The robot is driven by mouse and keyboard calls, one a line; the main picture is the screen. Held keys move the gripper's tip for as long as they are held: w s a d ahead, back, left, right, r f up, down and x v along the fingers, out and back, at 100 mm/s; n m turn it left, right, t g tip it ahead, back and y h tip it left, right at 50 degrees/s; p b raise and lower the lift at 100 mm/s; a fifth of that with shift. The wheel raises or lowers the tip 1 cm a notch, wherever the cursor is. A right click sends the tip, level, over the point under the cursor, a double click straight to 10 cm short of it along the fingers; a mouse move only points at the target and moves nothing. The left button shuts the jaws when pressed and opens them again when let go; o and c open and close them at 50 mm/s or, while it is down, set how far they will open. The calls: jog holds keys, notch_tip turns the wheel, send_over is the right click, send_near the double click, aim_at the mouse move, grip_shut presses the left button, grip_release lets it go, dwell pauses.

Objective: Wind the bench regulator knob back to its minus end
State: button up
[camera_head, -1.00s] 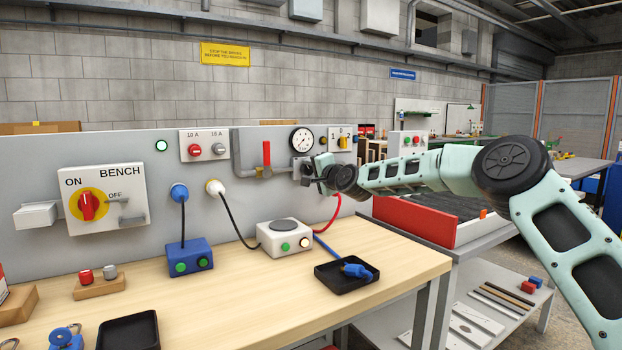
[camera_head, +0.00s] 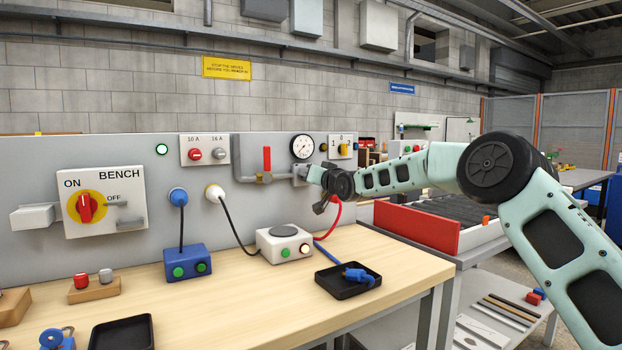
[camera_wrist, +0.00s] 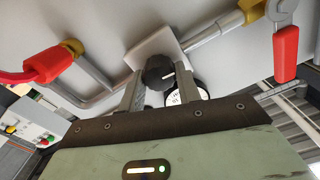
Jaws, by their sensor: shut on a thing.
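The regulator knob (camera_wrist: 157,66) is black with a white pointer line and sits on a pale square plate (camera_wrist: 152,45). In the wrist view my gripper (camera_wrist: 160,75) has one finger on each side of it and is shut on it. In the head view my gripper (camera_head: 307,175) reaches the regulator on the grey panel, and my wrist hides the knob. The round pressure gauge (camera_head: 302,147) is just above; it also shows partly behind my finger in the wrist view (camera_wrist: 184,97). No minus or plus mark is readable.
A red hose (camera_head: 331,224) hangs below my wrist. The bench (camera_head: 240,300) carries a white button box (camera_head: 284,245) and a black tray (camera_head: 345,283).

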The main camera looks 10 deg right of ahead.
jog(key=n, duration=0.5)
jog(key=n+b, duration=0.1)
jog(key=n, duration=0.4)
jog(key=shift+a+f, duration=0.15)
jog(key=shift+f, duration=0.05)
dwell(0.5)
jog(key=o, duration=1)
jog(key=shift+c, duration=0.2)
jog(key=shift+r, duration=0.1)
jog(key=shift+s, duration=0.2)
jog(key=b+v, duration=0.2)
jog(key=v, duration=1.5)
